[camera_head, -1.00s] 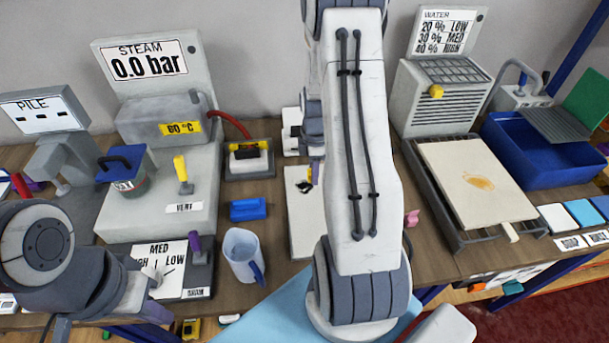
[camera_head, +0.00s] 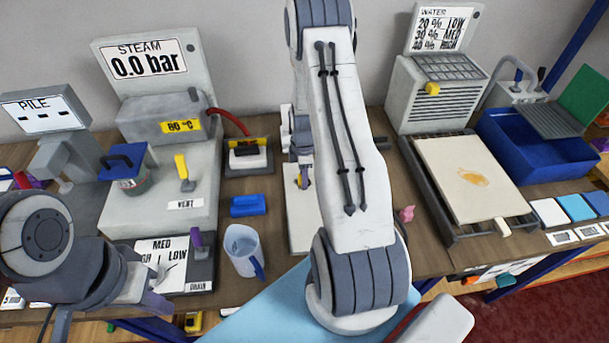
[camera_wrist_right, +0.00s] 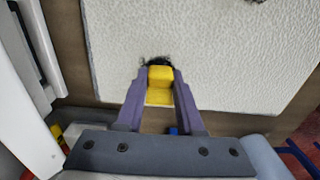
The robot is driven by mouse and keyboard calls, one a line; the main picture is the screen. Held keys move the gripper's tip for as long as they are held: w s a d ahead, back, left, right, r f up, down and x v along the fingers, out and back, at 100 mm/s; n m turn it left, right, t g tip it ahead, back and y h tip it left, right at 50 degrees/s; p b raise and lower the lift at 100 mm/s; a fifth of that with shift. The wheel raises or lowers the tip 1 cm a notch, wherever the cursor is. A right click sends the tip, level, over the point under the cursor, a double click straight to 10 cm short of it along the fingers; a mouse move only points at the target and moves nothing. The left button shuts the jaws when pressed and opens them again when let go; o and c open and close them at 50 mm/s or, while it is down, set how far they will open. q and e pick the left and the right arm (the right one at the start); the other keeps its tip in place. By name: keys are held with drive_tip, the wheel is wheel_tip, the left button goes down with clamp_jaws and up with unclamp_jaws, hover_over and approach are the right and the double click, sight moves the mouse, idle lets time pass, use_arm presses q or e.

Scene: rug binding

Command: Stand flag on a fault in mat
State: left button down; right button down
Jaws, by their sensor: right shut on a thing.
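The pale, textured mat (camera_wrist_right: 220,70) lies flat on the bench; in the head view (camera_head: 300,236) my right arm hides much of it. A dark, ragged fault (camera_wrist_right: 157,61) shows at the far edge of the yellow flag (camera_wrist_right: 160,80). Another dark mark lies at the top edge of the wrist view. My right gripper (camera_wrist_right: 160,88) is shut on the yellow flag, over the mat; I cannot tell whether the flag's base touches it. My left gripper (camera_head: 158,298) is low at the left by the bench's front edge; its jaws are unclear.
A beige piece with an orange stain (camera_head: 475,180) lies on a rack at right, near a blue basin (camera_head: 540,150). A pink object (camera_head: 407,214) lies between.

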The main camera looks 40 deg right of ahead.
drive_tip(key=c, duration=0.5)
unclamp_jaws()
drive_tip(key=shift+c, duration=0.2)
drive_tip(key=shift+r, duration=0.6)
wheel_tip(320, 180, up, 11)
drive_tip(key=b, duration=0.2)
drive_tip(key=shift+b, duration=0.3)
